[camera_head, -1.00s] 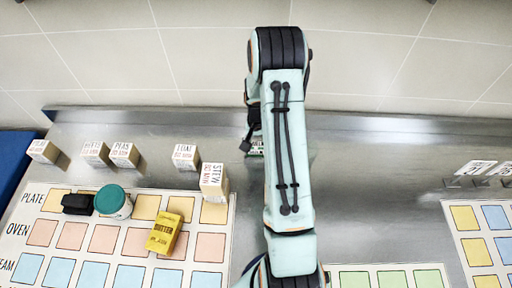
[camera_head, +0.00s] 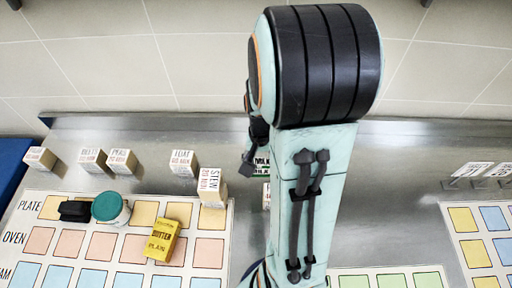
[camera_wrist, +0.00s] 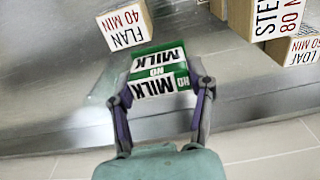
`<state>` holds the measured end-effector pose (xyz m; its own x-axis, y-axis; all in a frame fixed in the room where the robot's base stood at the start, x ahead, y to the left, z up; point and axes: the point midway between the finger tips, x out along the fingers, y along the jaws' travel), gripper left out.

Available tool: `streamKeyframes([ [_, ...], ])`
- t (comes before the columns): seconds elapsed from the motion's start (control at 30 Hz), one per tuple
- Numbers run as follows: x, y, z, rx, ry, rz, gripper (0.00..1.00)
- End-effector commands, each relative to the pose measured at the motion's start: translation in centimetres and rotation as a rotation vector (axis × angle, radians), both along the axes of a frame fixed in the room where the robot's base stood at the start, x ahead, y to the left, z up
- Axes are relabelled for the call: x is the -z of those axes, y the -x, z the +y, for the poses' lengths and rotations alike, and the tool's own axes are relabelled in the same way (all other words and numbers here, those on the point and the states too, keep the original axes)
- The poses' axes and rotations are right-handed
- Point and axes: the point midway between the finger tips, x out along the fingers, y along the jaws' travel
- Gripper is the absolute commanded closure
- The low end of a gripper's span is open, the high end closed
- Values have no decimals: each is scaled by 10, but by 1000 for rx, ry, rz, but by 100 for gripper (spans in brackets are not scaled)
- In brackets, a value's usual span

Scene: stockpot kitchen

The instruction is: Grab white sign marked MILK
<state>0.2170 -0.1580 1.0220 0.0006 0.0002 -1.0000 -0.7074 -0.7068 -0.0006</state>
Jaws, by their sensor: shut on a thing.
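A green and white block marked MILK (camera_wrist: 157,70) sits between the fingers of my gripper (camera_wrist: 161,90) in the wrist view. Its white faces carry black lettering, MILK and NO, with green bands between them. My gripper is shut on its two sides. In the head view only a small part of the MILK block (camera_head: 262,162) shows beside my arm, which hides the rest of it and most of my gripper. I cannot tell whether the block touches the steel counter.
A FLAN block (camera_wrist: 125,26) stands close to the held block. STEW (camera_head: 212,187) and LOAF (camera_head: 183,163) blocks stand to the left. A chart with coloured squares (camera_head: 18,238) bears a yellow BUTTER box (camera_head: 162,240) and a teal-lidded jar (camera_head: 110,208). A tiled wall borders the counter.

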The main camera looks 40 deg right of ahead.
Motion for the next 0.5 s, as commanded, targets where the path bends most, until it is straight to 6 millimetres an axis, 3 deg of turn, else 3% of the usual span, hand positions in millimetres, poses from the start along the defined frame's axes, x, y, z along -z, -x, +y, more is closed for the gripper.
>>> streamKeyframes([
  [0.2, -10, 19, 14, -1, 1, -1, 80],
  [0.5, -11, 21, 15, 0, -1, 1, 80],
])
